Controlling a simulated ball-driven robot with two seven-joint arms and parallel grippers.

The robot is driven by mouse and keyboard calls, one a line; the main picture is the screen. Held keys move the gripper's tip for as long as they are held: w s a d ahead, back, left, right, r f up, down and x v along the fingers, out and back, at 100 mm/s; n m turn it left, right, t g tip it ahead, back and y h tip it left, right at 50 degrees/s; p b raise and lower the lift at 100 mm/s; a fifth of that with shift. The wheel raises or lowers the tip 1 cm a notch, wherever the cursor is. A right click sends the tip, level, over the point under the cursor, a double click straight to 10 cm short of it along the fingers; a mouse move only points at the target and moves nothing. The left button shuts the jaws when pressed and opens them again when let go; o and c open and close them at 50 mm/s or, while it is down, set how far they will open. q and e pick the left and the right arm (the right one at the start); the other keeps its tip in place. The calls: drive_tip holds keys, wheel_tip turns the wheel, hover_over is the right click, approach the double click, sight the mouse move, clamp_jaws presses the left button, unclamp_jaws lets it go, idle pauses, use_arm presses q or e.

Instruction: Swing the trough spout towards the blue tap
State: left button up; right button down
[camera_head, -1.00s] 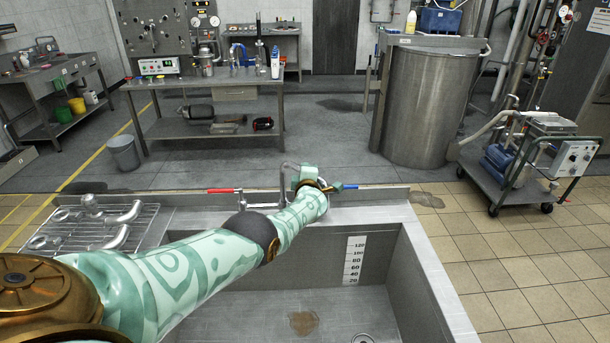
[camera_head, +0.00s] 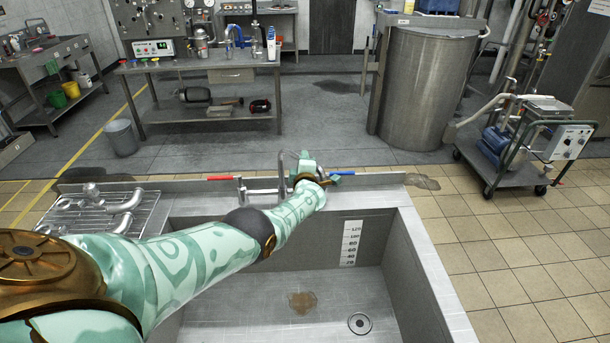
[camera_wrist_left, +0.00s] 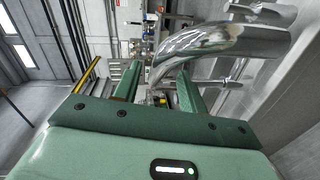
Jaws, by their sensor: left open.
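The chrome trough spout (camera_head: 281,177) rises behind the trough's back edge, between the red tap (camera_head: 222,178) on the left and the blue tap (camera_head: 342,174) on the right. My left gripper (camera_head: 307,162) is just right of the spout, partly hidden by my wrist. In the left wrist view the curved spout (camera_wrist_left: 222,42) comes in from the upper right, and its end shows between the two green fingers (camera_wrist_left: 158,75). The fingers are apart. I cannot tell whether they touch the spout. My right gripper is not in view.
The steel trough (camera_head: 420,270) lies below my left arm, with a drain and a brown stain in it. A wire rack with pipe fittings (camera_head: 125,222) stands left. A wheeled cart (camera_head: 490,165) and a large vat (camera_head: 425,90) stand beyond. The trough's inside is otherwise clear.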

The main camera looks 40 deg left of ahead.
use_arm(q)
drive_tip(key=p+v, duration=0.9)
drive_tip(key=v, duration=0.4)
drive_tip(key=shift+s+d+p, duration=0.2)
drive_tip(key=shift+s+p, duration=0.1)
drive_tip(key=shift+p, duration=0.05)
